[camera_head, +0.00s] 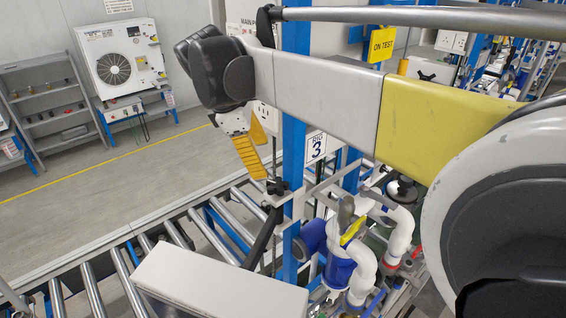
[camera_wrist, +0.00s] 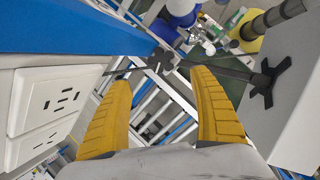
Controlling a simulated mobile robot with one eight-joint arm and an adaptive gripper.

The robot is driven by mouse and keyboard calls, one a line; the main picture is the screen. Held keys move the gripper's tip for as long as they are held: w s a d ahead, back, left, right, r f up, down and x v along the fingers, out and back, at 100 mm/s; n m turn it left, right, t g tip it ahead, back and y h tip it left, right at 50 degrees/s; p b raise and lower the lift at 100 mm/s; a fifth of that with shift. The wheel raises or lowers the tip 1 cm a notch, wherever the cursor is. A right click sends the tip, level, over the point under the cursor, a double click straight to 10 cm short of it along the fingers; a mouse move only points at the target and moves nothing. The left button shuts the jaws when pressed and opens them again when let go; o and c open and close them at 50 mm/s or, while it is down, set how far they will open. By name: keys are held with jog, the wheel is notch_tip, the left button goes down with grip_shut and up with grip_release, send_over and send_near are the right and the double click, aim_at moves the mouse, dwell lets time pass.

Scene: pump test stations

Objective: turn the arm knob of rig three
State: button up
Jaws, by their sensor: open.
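The rig three sign (camera_head: 316,147) is on a blue post (camera_head: 294,130). My gripper (camera_head: 259,166) is open and empty, its yellow fingers pointing down beside this post. A small dark fitting (camera_head: 277,187) sits on the post just below the fingers. In the wrist view this fitting (camera_wrist: 158,60) shows between and beyond the open fingertips (camera_wrist: 162,80), apart from them. A black star-shaped knob (camera_wrist: 268,82) stands to the right of the right finger, by a pale box. A dark bar (camera_head: 262,238) slopes down from the fitting toward the box. I cannot tell which part is the arm knob.
The pale box (camera_head: 220,285) stands low in front of the post. A roller conveyor (camera_head: 180,232) runs behind. White pipes and a blue pump (camera_head: 340,268) are right of the post. A socket panel (camera_wrist: 45,100) is close left of my gripper.

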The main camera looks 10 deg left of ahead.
aim_at(276, 185)
jog(key=w+d+f+n+p, duration=0.1)
jog(key=f+n, duration=0.2)
jog(key=d+f+n+p, duration=0.1)
jog(key=f+n, duration=0.2)
jog(key=f, duration=0.1)
jog(key=w+d+f+n+p, duration=0.1)
jog(key=f+n, duration=0.2)
jog(key=shift+w+f, duration=0.15)
jog(key=shift+w, duration=0.2)
jog(key=c, duration=1.2)
